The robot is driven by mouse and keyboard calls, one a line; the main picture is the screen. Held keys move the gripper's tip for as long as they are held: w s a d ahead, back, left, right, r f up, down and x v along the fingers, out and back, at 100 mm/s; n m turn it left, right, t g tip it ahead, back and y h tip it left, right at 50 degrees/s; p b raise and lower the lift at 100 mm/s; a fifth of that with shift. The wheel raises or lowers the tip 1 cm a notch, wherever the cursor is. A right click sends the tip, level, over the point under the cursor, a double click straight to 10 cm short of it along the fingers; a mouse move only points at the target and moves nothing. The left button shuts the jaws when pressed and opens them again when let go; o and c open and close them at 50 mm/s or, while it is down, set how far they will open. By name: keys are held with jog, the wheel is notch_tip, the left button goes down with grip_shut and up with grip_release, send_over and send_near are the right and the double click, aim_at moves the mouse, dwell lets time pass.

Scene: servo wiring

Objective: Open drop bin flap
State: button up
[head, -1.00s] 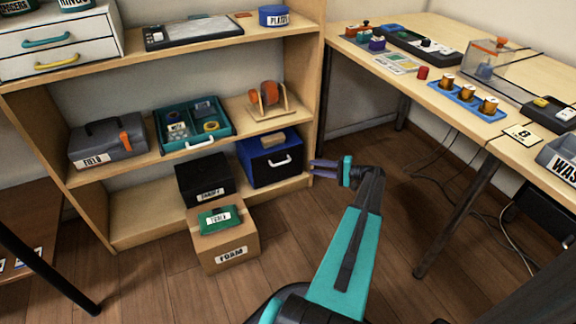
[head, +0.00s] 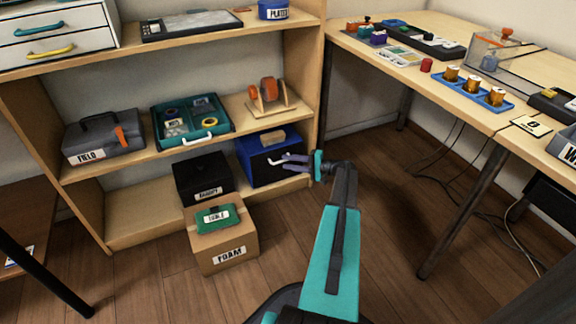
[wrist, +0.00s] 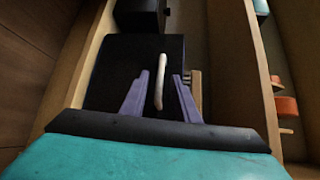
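The blue drop bin (head: 258,147) sits on the bottom shelf at the right end, with a dark front flap (head: 263,176) and a white handle (head: 274,162). The flap looks shut. In the wrist view the dark flap (wrist: 108,78) fills the middle, with the white handle (wrist: 160,82) standing out from it. My gripper (head: 287,162) is in front of the bin at handle height. Its two purple fingers (wrist: 160,98) are open, one on each side of the handle, with gaps between. In the head view the fingers hide part of the handle.
A black box (head: 202,173) stands left of the bin. A cardboard box labelled FOAM (head: 222,245) with a green case (head: 218,217) on top stands on the floor before it. The shelf's right upright (head: 317,90) is close by. Floor right of the boxes is clear.

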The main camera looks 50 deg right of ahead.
jog(key=shift+w+a, duration=0.15)
jog(key=shift+w, duration=0.3)
grip_shut()
jog(key=shift+s+f, duration=0.1)
